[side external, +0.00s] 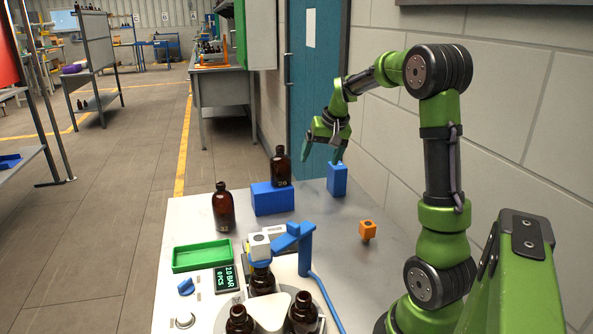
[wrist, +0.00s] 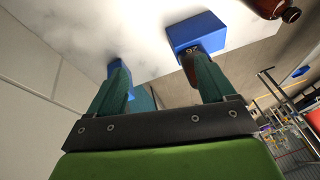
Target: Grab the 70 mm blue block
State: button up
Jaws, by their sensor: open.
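A tall blue block (side external: 337,180) stands upright at the far edge of the white table. A wider blue block (side external: 272,198) lies to its left with a brown bottle (side external: 281,168) on top. I cannot tell from a marking which one is 70 mm. My gripper (side external: 322,158) is open and empty, pointing down. Its right finger is just above or beside the tall block's top; contact is unclear. In the wrist view my gripper (wrist: 160,60) has the wider block (wrist: 196,32) behind its right finger, and a blue patch (wrist: 113,66) behind its left finger.
Another brown bottle (side external: 223,207) stands left of the wider block. A green tray (side external: 202,256), a blue fixture (side external: 304,245) and several bottles fill the front. A wall is close on the right.

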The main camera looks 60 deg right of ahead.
jog(key=g+h, duration=0.1)
send_near(338, 166)
jog(key=s+a, duration=0.2)
jog(key=a, duration=0.1)
notch_tip(338, 166, up, 2)
jog(key=d+n, duration=0.1)
jog(key=d, duration=0.1)
jog(key=shift+n, duration=0.3)
jog(key=x, duration=0.7)
jog(key=w+x, duration=0.1)
jog(key=x, duration=0.3)
jog(key=shift+d+r, duration=0.1)
jog(key=shift+r, duration=0.05)
jog(key=shift+h, duration=0.3)
jog(key=shift+x, duration=2.85)
jog(key=c, duration=1.1)
jog(key=shift+r, duration=0.1)
jog(key=shift+c, duration=0.8)
